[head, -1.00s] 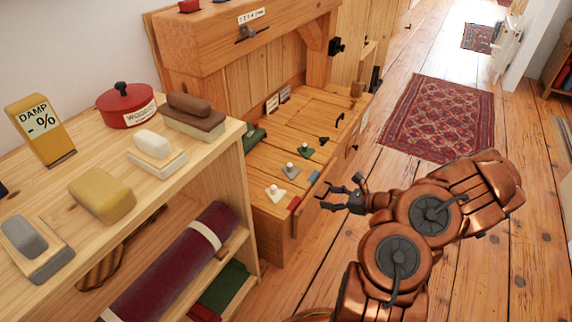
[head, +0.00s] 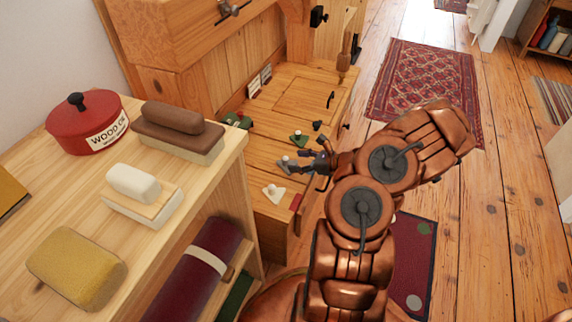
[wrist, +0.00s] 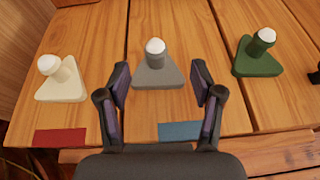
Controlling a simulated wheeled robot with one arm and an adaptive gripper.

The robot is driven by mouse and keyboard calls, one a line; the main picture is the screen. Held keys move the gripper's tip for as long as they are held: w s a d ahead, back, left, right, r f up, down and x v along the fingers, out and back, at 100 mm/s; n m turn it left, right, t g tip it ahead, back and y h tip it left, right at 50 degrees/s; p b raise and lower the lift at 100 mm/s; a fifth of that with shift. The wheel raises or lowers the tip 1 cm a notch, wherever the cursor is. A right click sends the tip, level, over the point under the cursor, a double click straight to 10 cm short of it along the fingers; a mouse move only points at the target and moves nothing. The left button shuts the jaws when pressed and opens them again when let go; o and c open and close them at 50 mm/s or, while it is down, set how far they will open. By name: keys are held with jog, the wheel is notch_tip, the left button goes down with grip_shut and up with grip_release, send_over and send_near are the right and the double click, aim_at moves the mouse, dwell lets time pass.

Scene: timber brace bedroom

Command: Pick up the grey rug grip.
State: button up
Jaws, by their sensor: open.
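The grey rug grip (wrist: 158,72) is a flat grey triangle with an upright grey post and a white knob. It stands on the wooden bench top, centred ahead of my gripper (wrist: 160,88) in the wrist view. My gripper is open and empty, with one finger on each side of the line to the grip and the tips just short of it. In the head view my gripper (head: 305,158) reaches over the bench from the right, and the grey grip (head: 286,165) shows just left of the fingers, partly hidden.
A cream grip (wrist: 61,80) stands to the left and a green grip (wrist: 257,54) to the right. Red (wrist: 61,138) and blue (wrist: 181,131) patches mark the bench's front edge. A shelf (head: 232,134) with brushes, a sponge and a red pot is at the left.

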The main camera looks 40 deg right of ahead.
aim_at(288, 162)
jog(key=b+x, duration=0.2)
jog(key=x, duration=0.2)
jog(key=shift+s+a+f, duration=0.1)
jog(key=shift+a+f, duration=0.05)
jog(key=shift+a, duration=0.15)
jog(key=shift+w+a+f, duration=0.15)
jog(key=shift+w+a, duration=0.1)
jog(key=shift+w, duration=0.25)
jog(key=c, duration=1.1)
